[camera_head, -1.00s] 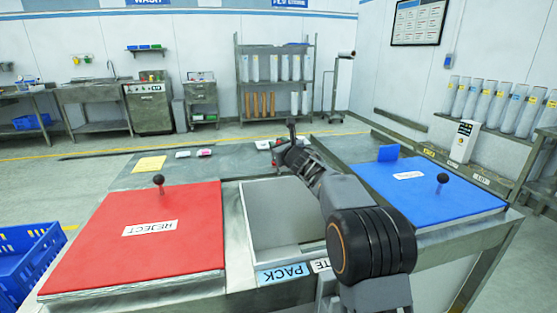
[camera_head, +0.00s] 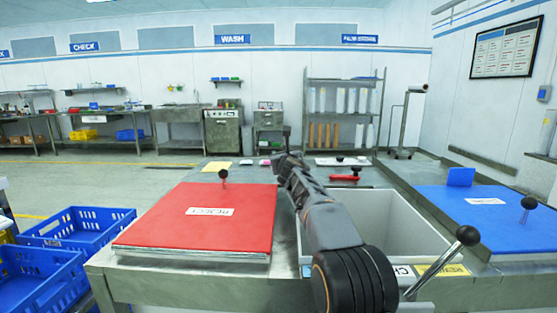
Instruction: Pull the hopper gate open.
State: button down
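I cannot tell which part is the hopper gate. A red panel (camera_head: 205,230) labelled REJECT with a black knob (camera_head: 223,175) lies flat on the left of the bench. A blue panel (camera_head: 485,222) with a black knob (camera_head: 529,203) lies at the right. A metal lever with a black ball (camera_head: 467,236) stands at the front right of the open bin. A small red handle (camera_head: 344,177) lies at the back of the bench. My gripper (camera_head: 289,160) is at the arm's far end, over the bench's back part. Its fingers are too small to read.
An open grey bin (camera_head: 405,223) sits between the panels, partly behind my arm. Blue crates (camera_head: 85,225) stand at the left. A yellow sheet (camera_head: 216,166) lies at the bench's back. A shelf rack (camera_head: 343,112) stands by the far wall, with open floor before it.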

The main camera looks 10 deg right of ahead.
jog(key=shift+a+r, duration=0.1)
jog(key=shift+a, duration=0.15)
jog(key=c, duration=0.8)
grip_release()
jog(key=shift+a, duration=0.15)
jog(key=shift+s+f+b, duration=0.2)
jog(key=shift+b, duration=0.1)
jog(key=s+b, duration=0.1)
jog(key=s, duration=0.3)
jog(key=s+b, duration=0.2)
jog(key=s, duration=0.3)
jog(key=s+a+b, duration=0.1)
jog(key=s+b, duration=0.1)
jog(key=s, duration=0.2)
jog(key=shift+s+r, duration=0.1)
jog(key=shift+s, duration=0.05)
